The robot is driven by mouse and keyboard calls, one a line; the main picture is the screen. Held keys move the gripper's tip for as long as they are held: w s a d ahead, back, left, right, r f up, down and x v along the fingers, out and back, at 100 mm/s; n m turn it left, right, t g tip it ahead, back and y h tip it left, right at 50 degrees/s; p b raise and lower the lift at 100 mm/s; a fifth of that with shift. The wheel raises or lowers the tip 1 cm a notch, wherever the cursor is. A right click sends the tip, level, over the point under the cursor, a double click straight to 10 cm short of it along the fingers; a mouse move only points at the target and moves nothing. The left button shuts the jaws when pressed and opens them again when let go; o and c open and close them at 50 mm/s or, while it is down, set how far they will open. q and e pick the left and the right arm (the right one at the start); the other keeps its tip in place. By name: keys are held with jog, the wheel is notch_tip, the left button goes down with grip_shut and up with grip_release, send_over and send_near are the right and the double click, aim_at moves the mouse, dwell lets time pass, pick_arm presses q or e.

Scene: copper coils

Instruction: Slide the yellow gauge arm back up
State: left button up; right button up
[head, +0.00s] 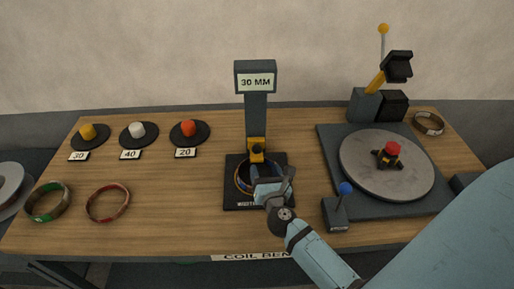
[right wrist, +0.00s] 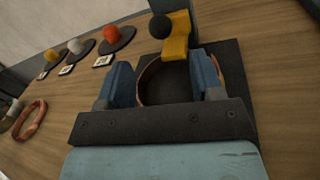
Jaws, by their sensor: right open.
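The yellow gauge arm (head: 256,145) is low on the dark upright column (head: 256,112), just above a coil ring (head: 240,178) on the black base plate (head: 233,200). The arm has a black knob, and it also shows in the right wrist view (right wrist: 178,45) beyond my fingers. My right gripper (head: 272,180) is over the front of the plate, apart from the gauge arm. Its two blue fingers (right wrist: 164,78) are spread, with the ring (right wrist: 148,78) showing between them. I cannot tell whether they touch the ring. The gripper hides part of the ring in the head view. My left gripper is out of view.
A sign on the column reads 30 MM (head: 256,82). A round grey turntable (head: 360,178) and a blue-knobbed lever (head: 345,189) stand to the right. Three black discs with coloured pegs (head: 137,134) are at back left. Green (head: 48,202) and red (head: 108,203) rings lie at left.

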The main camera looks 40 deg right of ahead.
aim_at(258, 152)
jog(key=p+x, duration=0.1)
jog(key=x, duration=0.8)
jog(key=shift+w, duration=0.15)
jog(key=shift+w+d, duration=0.15)
jog(key=shift+w, duration=0.15)
